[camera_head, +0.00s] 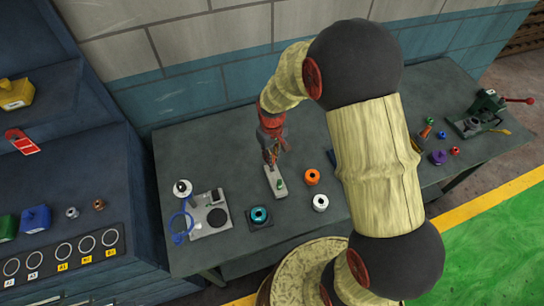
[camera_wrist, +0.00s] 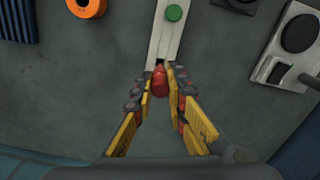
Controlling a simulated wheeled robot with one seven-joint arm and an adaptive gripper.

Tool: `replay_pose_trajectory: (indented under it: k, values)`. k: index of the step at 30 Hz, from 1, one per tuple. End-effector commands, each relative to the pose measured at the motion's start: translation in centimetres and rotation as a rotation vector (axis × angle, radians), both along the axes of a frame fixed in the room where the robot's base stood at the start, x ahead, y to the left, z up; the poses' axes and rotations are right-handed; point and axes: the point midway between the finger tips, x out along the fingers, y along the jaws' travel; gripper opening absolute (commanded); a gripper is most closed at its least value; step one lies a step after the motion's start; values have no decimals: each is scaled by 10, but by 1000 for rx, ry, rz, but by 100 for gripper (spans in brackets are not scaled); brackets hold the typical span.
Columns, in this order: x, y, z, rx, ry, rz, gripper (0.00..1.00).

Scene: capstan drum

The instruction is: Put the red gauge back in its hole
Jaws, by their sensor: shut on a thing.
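The red gauge (camera_wrist: 161,84) is between my fingertips in the wrist view, its rounded red end showing. My gripper (camera_wrist: 168,92) is shut on it. A long pale grey block (camera_wrist: 163,42) lies just beyond the fingertips and carries a green round piece (camera_wrist: 174,13). In the head view, my gripper (camera_head: 271,158) is at the far end of the pale block (camera_head: 274,186), with the green piece (camera_head: 281,183) nearer the camera. The hole is hidden or too small to make out. I cannot tell whether the gauge touches the block.
An orange ring (camera_head: 312,177), a white ring (camera_head: 320,203) and a teal ring (camera_head: 259,215) stand near the block. A grey device (camera_head: 209,215) with a blue cable (camera_head: 178,222) is to the left. A green hand press (camera_head: 488,108) stands far right. The wall is close behind.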

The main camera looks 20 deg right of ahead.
Motion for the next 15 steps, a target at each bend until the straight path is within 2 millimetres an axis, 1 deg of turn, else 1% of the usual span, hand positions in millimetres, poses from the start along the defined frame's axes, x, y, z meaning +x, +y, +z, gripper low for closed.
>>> replay_pose_trajectory:
  k: [15]
  values:
    - [0, 0, -10, 0, 0, 0, 0]
